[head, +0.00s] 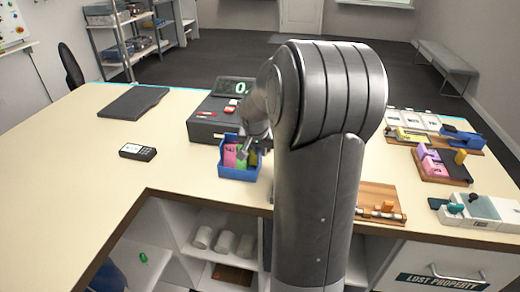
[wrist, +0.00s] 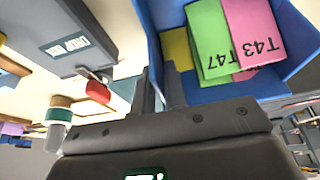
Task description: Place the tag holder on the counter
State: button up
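The tag holder (head: 238,172) is a small open blue box with pink, green and yellow tags in it. In the head view it is near the counter's front edge, left of my arm. It also shows large at the top right of the wrist view (wrist: 292,88), with tags marked T43 and T47. My gripper (wrist: 157,88) has its two fingers close together, one on each side of the holder's wall. In the head view my gripper (head: 247,148) is partly hidden at the holder. I cannot tell whether the holder touches the counter (head: 75,165).
A dark grey box (head: 206,118) with a display stands just behind the holder. A card reader (head: 138,152) and a dark flat pad (head: 133,102) lie to the left. Wooden trays (head: 442,166) with small items are on the right. The counter's left part is mostly clear.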

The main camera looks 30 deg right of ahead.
jog(key=o, duration=0.3)
jog(key=v, duration=1.1)
jog(key=s+a+r+n+t, duration=0.1)
jog(key=s+a+r+n, duration=0.3)
jog(key=s+a, duration=0.65)
jog(key=s+a+f+n+y, duration=0.1)
jog(key=s+a+n, duration=0.1)
jog(key=s+a, duration=0.3)
jog(key=s+a+f+n+t+y, duration=0.1)
jog(key=s+a+n+y, duration=0.1)
jog(key=s+a, duration=0.4)
jog(key=shift+s+f+n, duration=0.3)
jog(key=shift+f+n, duration=0.05)
jog(key=shift+n, duration=0.15)
